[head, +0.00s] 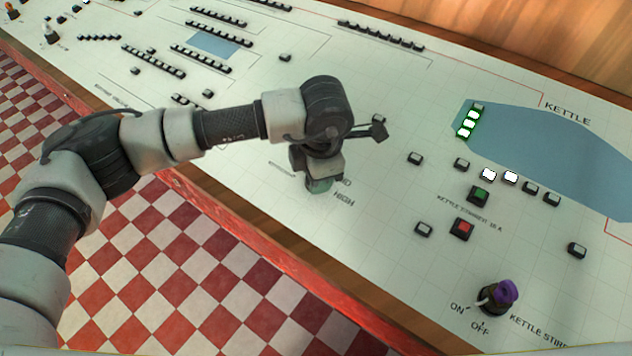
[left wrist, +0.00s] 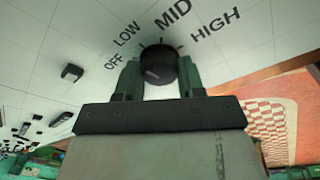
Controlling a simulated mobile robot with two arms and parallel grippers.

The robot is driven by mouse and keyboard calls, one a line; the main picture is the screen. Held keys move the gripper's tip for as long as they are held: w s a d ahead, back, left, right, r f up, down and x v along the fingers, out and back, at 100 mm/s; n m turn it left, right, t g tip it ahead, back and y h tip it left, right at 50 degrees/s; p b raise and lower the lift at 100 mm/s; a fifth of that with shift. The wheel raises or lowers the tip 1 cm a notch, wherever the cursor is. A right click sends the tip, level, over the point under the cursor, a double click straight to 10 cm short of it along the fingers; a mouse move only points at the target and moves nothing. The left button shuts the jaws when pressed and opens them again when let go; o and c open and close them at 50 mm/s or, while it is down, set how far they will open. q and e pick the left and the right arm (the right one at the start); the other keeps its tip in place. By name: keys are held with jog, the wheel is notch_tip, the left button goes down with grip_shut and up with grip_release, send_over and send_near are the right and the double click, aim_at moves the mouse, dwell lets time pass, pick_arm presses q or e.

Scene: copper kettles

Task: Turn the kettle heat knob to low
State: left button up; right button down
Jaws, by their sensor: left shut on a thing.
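The black round heat knob (left wrist: 158,65) sits on the white panel in the left wrist view, with the labels OFF, LOW, MID and HIGH fanned around its far side. A small light mark shows on the knob, but I cannot tell which label it points at. My left gripper (left wrist: 158,80) is shut on the knob, with one green finger on each side. In the head view my left gripper (head: 318,185) reaches down to the panel beside the HIGH label and hides the knob. My right gripper is in neither view.
Right of my left arm are several small switches, a green button (head: 478,195), a red button (head: 462,228) and a purple-topped ON/OFF knob (head: 500,295). A blue-grey kettle shape (head: 560,150) is printed on the panel. A wooden edge borders the red-and-white checkered floor.

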pick_arm(q)
jog(key=shift+m+b, duration=0.85)
jog(key=shift+m, duration=0.05)
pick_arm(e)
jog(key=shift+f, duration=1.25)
pick_arm(q)
jog(key=o, duration=0.9)
jog(key=r, duration=0.3)
jog(key=s+r, duration=0.1)
jog(key=r, duration=0.3)
jog(key=d+r, duration=0.1)
jog(key=r, duration=0.2)
jog(key=shift+s+r, duration=0.25)
jog(key=shift+r, duration=0.1)
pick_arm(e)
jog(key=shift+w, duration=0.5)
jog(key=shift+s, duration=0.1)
